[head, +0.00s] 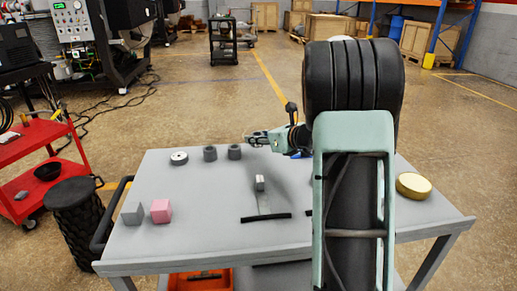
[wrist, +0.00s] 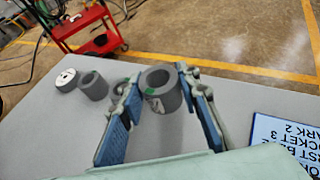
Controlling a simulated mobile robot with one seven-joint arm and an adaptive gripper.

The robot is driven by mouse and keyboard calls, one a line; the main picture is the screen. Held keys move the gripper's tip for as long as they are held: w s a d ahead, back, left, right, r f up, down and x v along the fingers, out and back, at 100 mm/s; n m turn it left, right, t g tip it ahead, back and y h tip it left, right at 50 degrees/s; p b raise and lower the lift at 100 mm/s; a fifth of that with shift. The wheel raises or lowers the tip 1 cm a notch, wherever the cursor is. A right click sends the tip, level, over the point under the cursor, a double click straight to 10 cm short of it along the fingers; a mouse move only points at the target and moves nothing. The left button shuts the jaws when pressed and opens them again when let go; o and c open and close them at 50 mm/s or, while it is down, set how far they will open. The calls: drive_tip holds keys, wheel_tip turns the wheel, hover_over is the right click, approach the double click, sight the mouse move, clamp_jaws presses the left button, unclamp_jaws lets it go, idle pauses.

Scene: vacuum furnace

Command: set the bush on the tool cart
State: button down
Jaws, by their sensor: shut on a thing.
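The bush, a dark grey hollow cylinder with a green mark (wrist: 161,92), stands upright between my fingertips in the wrist view. Whether the bush touches the table is hard to tell. A red cart (head: 38,148) at the far left looks like the tool cart, with a black bowl on it.
On the grey table (head: 200,235) are another grey cylinder (head: 210,154), a white-topped ring (head: 179,158), a grey block (head: 133,213), a pink block (head: 161,211) and a gold disc (head: 413,186). A black ribbed bin (head: 75,215) stands between table and cart. A printed card (wrist: 280,142) lies at right.

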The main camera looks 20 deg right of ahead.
sight(259, 146)
drive_tip(key=shift+w+d+f, duration=0.15)
drive_tip(key=shift+f, duration=0.1)
drive_tip(key=shift+w+d+f+b, duration=0.15)
drive_tip(key=shift+f+b, duration=0.3)
drive_tip(key=shift+f, duration=1.2)
drive_tip(key=shift+f, duration=0.15)
drive_tip(key=c, duration=1.4)
unclamp_jaws()
drive_tip(key=shift+c, duration=0.2)
